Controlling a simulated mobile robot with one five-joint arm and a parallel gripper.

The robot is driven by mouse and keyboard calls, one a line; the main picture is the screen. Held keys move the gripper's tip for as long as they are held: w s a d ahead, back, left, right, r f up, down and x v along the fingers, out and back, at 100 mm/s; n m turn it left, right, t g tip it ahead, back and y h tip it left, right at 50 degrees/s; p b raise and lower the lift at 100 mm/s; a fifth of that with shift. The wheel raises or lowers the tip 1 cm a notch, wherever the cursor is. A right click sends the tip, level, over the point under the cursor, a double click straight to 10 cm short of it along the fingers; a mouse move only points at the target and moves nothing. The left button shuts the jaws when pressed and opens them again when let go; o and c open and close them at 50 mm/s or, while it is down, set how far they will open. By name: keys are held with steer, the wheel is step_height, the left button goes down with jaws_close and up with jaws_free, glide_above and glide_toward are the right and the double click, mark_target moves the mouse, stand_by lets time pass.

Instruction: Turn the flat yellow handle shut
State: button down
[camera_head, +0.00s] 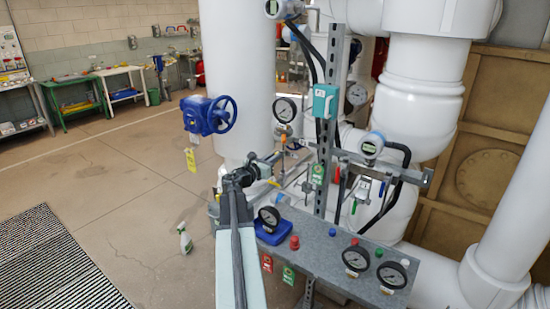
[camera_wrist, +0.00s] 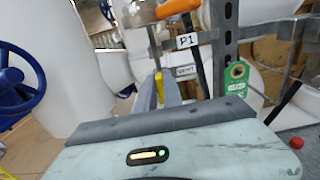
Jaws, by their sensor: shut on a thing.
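The flat yellow handle (camera_wrist: 159,84) shows as a narrow yellow strip between the grey fingers of my gripper (camera_wrist: 159,93) in the wrist view. My gripper is shut on it. Most of the handle is hidden by the fingers. In the head view my gripper (camera_head: 273,163) reaches in among the small pipes left of the grey upright post, and a bit of yellow (camera_head: 274,183) shows just below it. The handle's valve body is not clearly visible.
An orange handle (camera_wrist: 178,7) is just above the fingers, near the P1 label (camera_wrist: 187,41). The perforated post (camera_head: 327,130) and green tag (camera_head: 318,174) stand close right. A blue handwheel (camera_head: 221,114) is left. The gauge bench (camera_head: 330,246) lies below. Open floor is left.

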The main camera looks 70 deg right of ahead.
steer(key=shift+s+a+f+m, duration=0.1)
steer(key=shift+m, duration=0.2)
steer(key=m, duration=0.8)
steer(key=shift+s+a+f, duration=0.15)
steer(key=shift+s+f, duration=0.05)
steer(key=shift+s, duration=0.2)
steer(key=shift+s+a+f+m+b, duration=0.1)
steer(key=shift+f+m+b, duration=0.1)
steer(key=shift+m, duration=1.35)
steer(key=shift+s+d+f+m+b, duration=0.1)
steer(key=shift+m+b, duration=0.1)
steer(key=shift+m, duration=1.4)
steer(key=shift+a+f+m+b, duration=0.1)
steer(key=shift+m+b, duration=0.1)
steer(key=shift+m, duration=1.35)
steer(key=c, duration=1.5)
jaws_free()
